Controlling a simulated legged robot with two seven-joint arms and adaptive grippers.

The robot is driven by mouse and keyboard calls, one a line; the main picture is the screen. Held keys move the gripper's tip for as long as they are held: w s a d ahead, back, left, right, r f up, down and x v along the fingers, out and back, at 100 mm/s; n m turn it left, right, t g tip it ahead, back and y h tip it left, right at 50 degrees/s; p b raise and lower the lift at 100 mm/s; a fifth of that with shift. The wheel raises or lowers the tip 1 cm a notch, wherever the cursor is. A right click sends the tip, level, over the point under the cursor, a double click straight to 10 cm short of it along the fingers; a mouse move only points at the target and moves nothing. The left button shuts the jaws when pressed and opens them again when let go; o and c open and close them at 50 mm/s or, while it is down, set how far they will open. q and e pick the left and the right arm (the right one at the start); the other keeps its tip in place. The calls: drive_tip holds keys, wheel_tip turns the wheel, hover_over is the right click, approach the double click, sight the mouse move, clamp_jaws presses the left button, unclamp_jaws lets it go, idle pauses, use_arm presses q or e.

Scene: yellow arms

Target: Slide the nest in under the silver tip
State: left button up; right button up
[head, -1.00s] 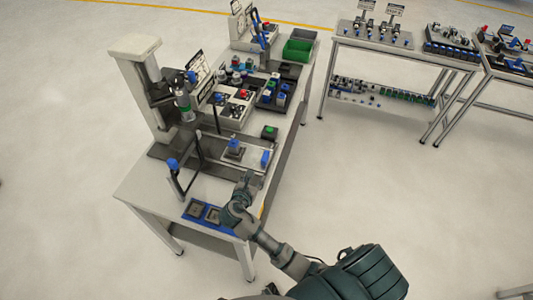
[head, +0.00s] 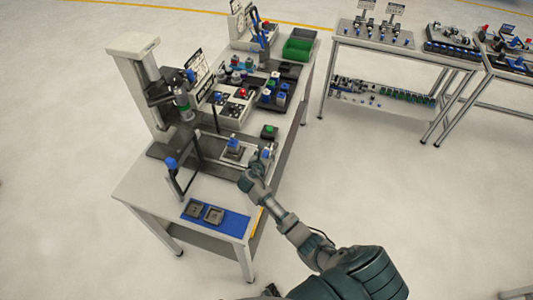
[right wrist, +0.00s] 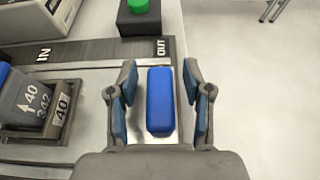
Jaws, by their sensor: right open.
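The nest (head: 233,154) is a small grey block on a slide, holding a part with a blue top. In the right wrist view the grey block (right wrist: 38,108) shows at the left with "40" labels. A blue handle (right wrist: 160,101) stands on a silver plate at the slide's right end, near the OUT mark. My right gripper (head: 263,168) is open; in the right wrist view its fingers (right wrist: 160,85) stand on either side of the handle, with gaps. The silver tip (head: 186,114) hangs below the press head at the left, away from the nest. My left gripper is not in view.
A dark strip (right wrist: 105,50) marked IN and OUT runs behind the slide. A black box with a green button (head: 269,132) stands behind the handle. A black frame with a blue knob (head: 171,163) rises at the left. A blue mat (head: 236,222) with two dark trays lies in front.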

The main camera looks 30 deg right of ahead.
drive_tip(key=shift+w+d+f, duration=0.2)
drive_tip(key=shift+w+d, duration=0.05)
clamp_jaws()
